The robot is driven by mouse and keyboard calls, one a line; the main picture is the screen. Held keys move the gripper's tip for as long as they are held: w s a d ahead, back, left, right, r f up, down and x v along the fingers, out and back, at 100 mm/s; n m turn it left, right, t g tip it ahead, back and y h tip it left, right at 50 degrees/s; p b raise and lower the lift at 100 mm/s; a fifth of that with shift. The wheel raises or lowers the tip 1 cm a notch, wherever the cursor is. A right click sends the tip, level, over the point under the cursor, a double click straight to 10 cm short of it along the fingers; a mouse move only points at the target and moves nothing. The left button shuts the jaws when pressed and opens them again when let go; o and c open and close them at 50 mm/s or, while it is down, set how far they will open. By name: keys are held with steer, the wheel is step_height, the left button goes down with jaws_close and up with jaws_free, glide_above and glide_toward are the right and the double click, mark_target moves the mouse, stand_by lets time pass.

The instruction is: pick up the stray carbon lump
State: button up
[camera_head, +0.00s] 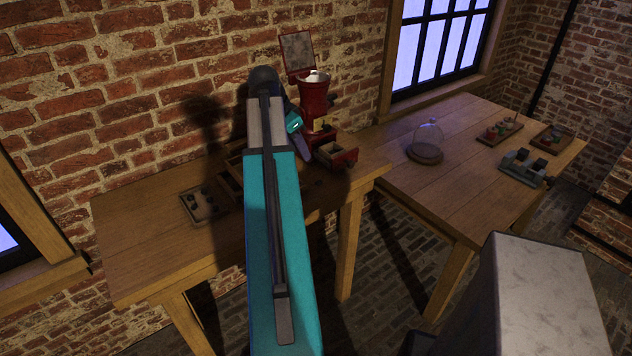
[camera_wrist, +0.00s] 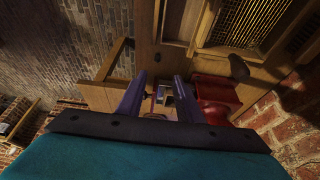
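My gripper (camera_wrist: 158,82) shows in the wrist view as two purple fingers set apart, with a clear gap between them, so it is open. In the head view a purple finger (camera_head: 302,148) shows beside the red mill (camera_head: 313,98) and its pulled-out drawer (camera_head: 334,153). Between the fingers in the wrist view are small grey and reddish shapes, too unclear to name. Small dark lumps lie in a shallow tray (camera_head: 188,207) on the left of the near table. I cannot tell which dark piece is the stray carbon lump; my arm hides part of the table.
The near table (camera_head: 135,255) stands against the brick wall, with a compartmented wooden box (camera_head: 232,163) behind my arm. The right table (camera_head: 455,185) carries a glass dome (camera_head: 427,138), trays and a grey holder (camera_head: 516,174) with dark blocks. Its front middle is clear.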

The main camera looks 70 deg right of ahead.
steer(key=shift+s, duration=0.15)
steer(key=p, duration=0.2)
glide_above(316, 183)
steer(key=w+a, duration=0.1)
steer(key=w, duration=0.1)
steer(key=shift+s+a+f, duration=0.1)
steer(key=shift+s+f, duration=0.05)
steer(key=shift+f, duration=1.85)
steer(key=shift+s+a+f, duration=0.1)
steer(key=shift+f, duration=1.9)
steer(key=shift+p+x, duration=1.05)
steer(key=shift+x, duration=0.3)
steer(key=shift+p+x, duration=0.35)
steer(key=shift+x, duration=0.95)
steer(key=shift+s+a, duration=0.1)
steer(key=shift+a, duration=0.05)
jaws_close()
